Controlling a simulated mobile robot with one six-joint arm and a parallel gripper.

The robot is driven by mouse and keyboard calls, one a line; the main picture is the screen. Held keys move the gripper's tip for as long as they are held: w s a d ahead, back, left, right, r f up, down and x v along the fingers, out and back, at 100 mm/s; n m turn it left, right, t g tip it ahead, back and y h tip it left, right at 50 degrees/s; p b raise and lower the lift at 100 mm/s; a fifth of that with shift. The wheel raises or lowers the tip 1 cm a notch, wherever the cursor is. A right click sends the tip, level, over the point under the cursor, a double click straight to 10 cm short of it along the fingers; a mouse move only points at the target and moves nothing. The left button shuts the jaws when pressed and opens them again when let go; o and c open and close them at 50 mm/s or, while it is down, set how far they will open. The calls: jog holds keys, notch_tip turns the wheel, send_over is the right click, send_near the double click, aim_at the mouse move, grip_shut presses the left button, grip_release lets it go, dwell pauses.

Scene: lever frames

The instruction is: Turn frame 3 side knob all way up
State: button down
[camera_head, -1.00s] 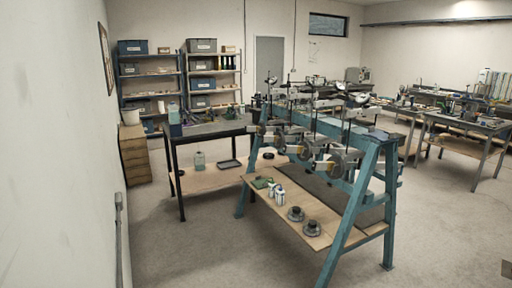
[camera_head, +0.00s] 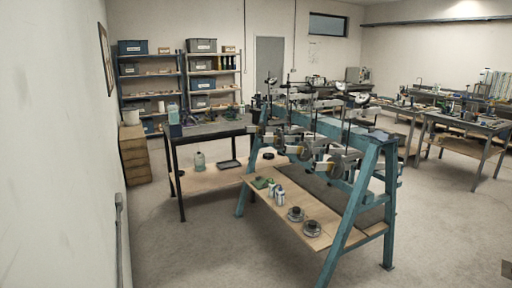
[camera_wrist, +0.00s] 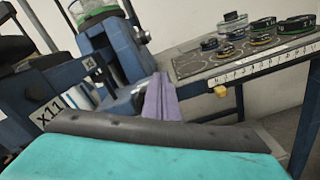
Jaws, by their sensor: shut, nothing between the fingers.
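A row of several grey lever frames (camera_head: 342,162) with round wheels and upright rods is mounted along a long teal stand (camera_head: 361,211) in the head view. I cannot tell which one is frame 3, and its side knob is too small to make out. In the wrist view, a teal surface (camera_wrist: 150,162) with a dark grey bar (camera_wrist: 165,132) along it fills the bottom. Behind it are a lavender piece (camera_wrist: 161,98) and a dark blue apparatus marked X11 (camera_wrist: 48,112).
The stand's wooden lower shelf (camera_head: 283,203) holds bottles and dark round weights. A dark table (camera_head: 215,131) stands behind it on the left. In the wrist view, a bench (camera_wrist: 262,65) carries several round dark items. The floor (camera_head: 215,250) at the front is clear.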

jog(key=shift+w, duration=0.1)
jog(key=v, duration=0.5)
jog(key=shift+w+a+r, duration=0.1)
jog(key=shift+w+a, duration=0.1)
jog(key=shift+w, duration=0.15)
dwell(0.3)
jog(key=shift+n, duration=0.3)
jog(key=w+d+n, duration=0.1)
jog(key=n, duration=0.2)
jog(key=w+d+n+p, duration=0.1)
jog(key=d+n, duration=0.1)
jog(key=n, duration=0.2)
jog(key=w+d+n, duration=0.1)
jog(key=n, duration=0.3)
jog(key=shift+w+d+p, duration=0.2)
jog(key=shift+p, duration=0.1)
dwell(0.4)
dwell(0.4)
